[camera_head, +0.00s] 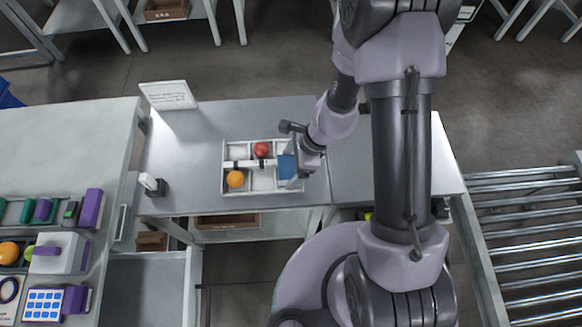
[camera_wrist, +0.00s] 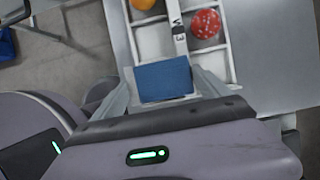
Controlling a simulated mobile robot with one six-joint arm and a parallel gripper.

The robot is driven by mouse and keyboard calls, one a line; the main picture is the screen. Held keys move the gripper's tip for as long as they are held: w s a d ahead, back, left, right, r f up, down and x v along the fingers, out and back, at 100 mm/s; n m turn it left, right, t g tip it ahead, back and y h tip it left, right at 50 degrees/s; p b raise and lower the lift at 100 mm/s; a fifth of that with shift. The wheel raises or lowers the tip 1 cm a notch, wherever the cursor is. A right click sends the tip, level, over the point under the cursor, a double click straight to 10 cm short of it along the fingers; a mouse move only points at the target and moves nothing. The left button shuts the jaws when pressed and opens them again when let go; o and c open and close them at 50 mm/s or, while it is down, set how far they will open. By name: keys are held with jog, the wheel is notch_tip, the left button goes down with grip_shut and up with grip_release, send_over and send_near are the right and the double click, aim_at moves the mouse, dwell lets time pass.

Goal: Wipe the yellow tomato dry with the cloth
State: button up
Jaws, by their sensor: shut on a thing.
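My gripper (camera_wrist: 164,84) is shut on a folded blue cloth (camera_wrist: 163,79), with one finger at each side of it. In the head view the cloth (camera_head: 287,167) is at the right end of a white divided tray (camera_head: 262,193). I cannot tell whether it touches the tray floor. The yellow tomato (camera_head: 236,179), orange-yellow in colour, lies in the front left compartment; it is partly cut off at the top of the wrist view (camera_wrist: 143,3). A red tomato (camera_head: 262,149) sits in a back compartment; in the wrist view (camera_wrist: 206,24) it shows pale specks.
The tray stands on a grey table (camera_head: 185,140). A white sign (camera_head: 168,96) stands at the back left and a small dark-and-white item (camera_head: 152,184) at the left. A bench with purple-handled things (camera_head: 90,207) is further left. A roller conveyor (camera_head: 525,240) is at the right.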

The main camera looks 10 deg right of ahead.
jog(key=shift+w+f, duration=0.1)
jog(key=shift+w, duration=0.4)
jog(key=shift+c, duration=0.8)
notch_tip(320, 180, up, 7)
jog(key=p, duration=0.6)
jog(key=shift+f, duration=0.1)
jog(key=f+b, duration=0.2)
jog(key=b, duration=0.1)
jog(key=s+f+b, duration=0.1)
jog(key=f+b, duration=0.2)
jog(key=shift+d+f+b, duration=0.2)
jog(key=shift+f+b, duration=0.15)
jog(key=shift+w+r+p, duration=0.2)
jog(key=shift+w+p, duration=0.35)
jog(key=shift+f, duration=0.1)
